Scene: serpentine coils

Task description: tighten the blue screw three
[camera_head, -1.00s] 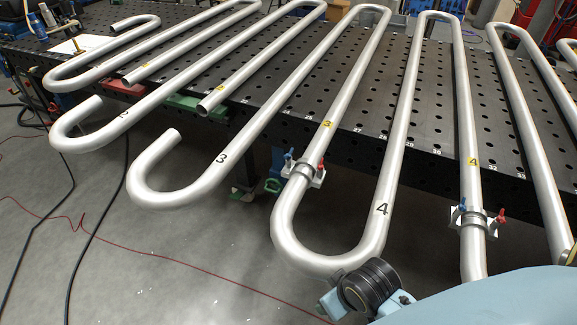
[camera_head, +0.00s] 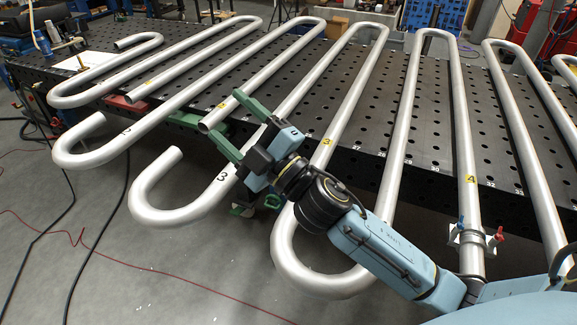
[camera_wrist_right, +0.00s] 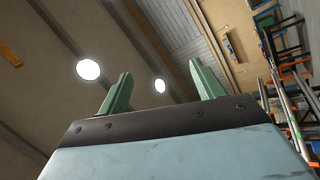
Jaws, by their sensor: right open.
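The blue screw three and its clamp, on the silver tube below the yellow 3 label (camera_head: 327,141), are hidden behind my right arm and gripper in the head view. My right gripper (camera_head: 225,113) is over that area, to the left of the label, with its two green fingers apart and pointing to the upper left. In the right wrist view the green fingers (camera_wrist_right: 160,68) are spread, with nothing between them. That view shows only ceiling and the hall's side, no screw. My left gripper is not in view.
Another clamp (camera_head: 470,238) at tube 4 carries a blue screw (camera_head: 461,222) on its left and a red screw (camera_head: 500,234) on its right. Long silver tubes lie across the black perforated table (camera_head: 425,145), their bends overhanging its front edge. Cables lie on the floor.

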